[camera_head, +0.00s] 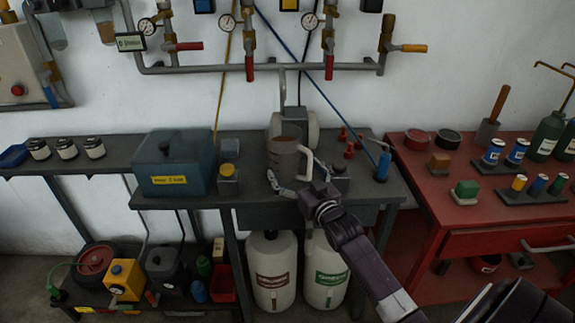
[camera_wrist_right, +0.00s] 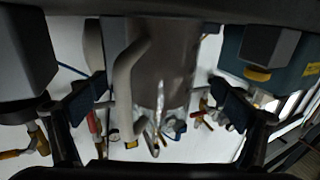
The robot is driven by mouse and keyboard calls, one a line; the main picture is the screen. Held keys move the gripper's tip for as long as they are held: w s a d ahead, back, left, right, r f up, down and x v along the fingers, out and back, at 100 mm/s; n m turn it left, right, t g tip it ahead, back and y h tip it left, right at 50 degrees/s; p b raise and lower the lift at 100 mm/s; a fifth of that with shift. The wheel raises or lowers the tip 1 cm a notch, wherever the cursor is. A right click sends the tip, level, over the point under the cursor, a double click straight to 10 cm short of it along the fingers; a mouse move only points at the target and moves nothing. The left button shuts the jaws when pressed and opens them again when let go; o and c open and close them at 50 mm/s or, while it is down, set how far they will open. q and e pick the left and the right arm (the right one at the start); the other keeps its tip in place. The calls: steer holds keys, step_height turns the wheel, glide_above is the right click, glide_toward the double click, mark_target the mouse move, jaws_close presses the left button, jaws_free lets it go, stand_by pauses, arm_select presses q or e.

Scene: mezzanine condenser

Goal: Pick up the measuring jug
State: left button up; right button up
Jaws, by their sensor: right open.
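The measuring jug (camera_head: 284,160) is a grey-brown translucent vessel with a pale handle on its right. It stands upright on the dark bench. My right gripper (camera_head: 289,184) is open at the jug's front, low beside its body and handle. In the right wrist view the jug (camera_wrist_right: 175,60) and its handle (camera_wrist_right: 126,85) appear between the two spread fingers of the right gripper (camera_wrist_right: 160,105). I cannot tell whether a finger touches it. The gripper hides part of the jug's lower right in the head view. My left gripper is out of view.
A teal box (camera_head: 174,163) and a small yellow-topped block (camera_head: 228,178) stand left of the jug. A blue spray bottle (camera_head: 383,166) and red fittings (camera_head: 349,150) are to the right. A pale cylinder (camera_head: 311,128) stands behind. The red cabinet (camera_head: 430,178) adjoins on the right.

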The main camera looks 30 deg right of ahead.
mark_target(291, 168)
steer(key=w+b, duration=0.3)
steer(key=w, duration=0.1)
steer(key=shift+d+f, duration=0.2)
steer(key=shift+f, duration=0.1)
steer(key=shift+w+d+r, duration=0.1)
steer(key=shift+w, duration=0.4)
steer(key=shift+c, duration=0.3)
steer(key=c, duration=2)
steer(key=shift+r, duration=0.45)
steer(key=shift+c, duration=0.6)
steer(key=shift+f, duration=0.1)
